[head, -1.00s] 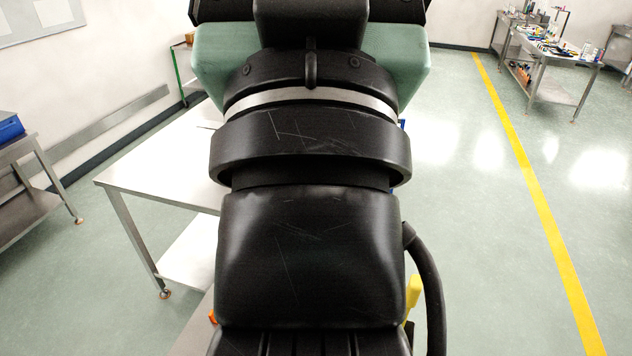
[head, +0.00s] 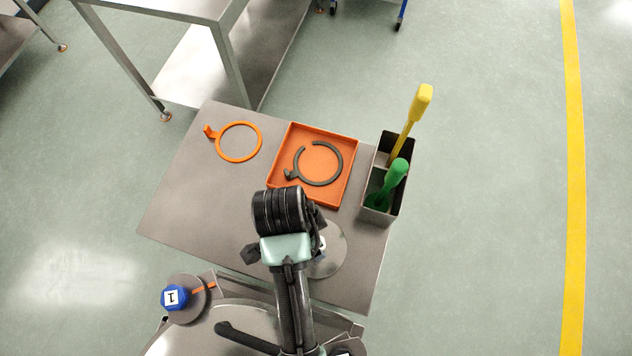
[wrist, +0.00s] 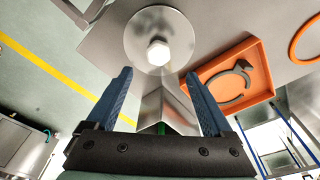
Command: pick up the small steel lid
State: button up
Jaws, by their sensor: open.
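A round steel lid (head: 336,262) with a pale knob lies flat on the grey tabletop near its front edge; my arm partly covers it in the head view. In the wrist view this lid (wrist: 138,37) is whole, with its white knob (wrist: 158,51) facing me. My gripper (wrist: 158,76) is open and empty, its two blue fingers apart. The lid shows beyond the fingertips and is not touched. In the head view the fingertips are hidden. Another dark round lid (head: 200,306) with a blue knob marked 1 (head: 175,297) is at the lower left.
An orange tray (head: 284,150) holds a dark open ring (head: 341,163). An orange ring (head: 258,140) lies left of it. A metal bin (head: 381,217) with upright yellow (head: 418,105) and green (head: 397,172) tools stands at the right edge. The tabletop's left part is clear.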

jog(key=f, duration=0.4)
jog(key=shift+w+d, duration=0.2)
jog(key=shift+d, duration=0.05)
jog(key=shift+s+d+f+p, duration=0.1)
jog(key=shift+f+p, duration=0.15)
jog(key=shift+f, duration=0.65)
jog(key=shift+d+f+p, duration=0.15)
jog(key=shift+f+p, duration=0.05)
jog(key=shift+f, duration=0.75)
jog(key=shift+s+d+f+p, duration=0.1)
jog(key=shift+f+p, duration=0.15)
jog(key=shift+f, duration=0.65)
jog(key=shift+w, duration=0.1)
grip_shut()
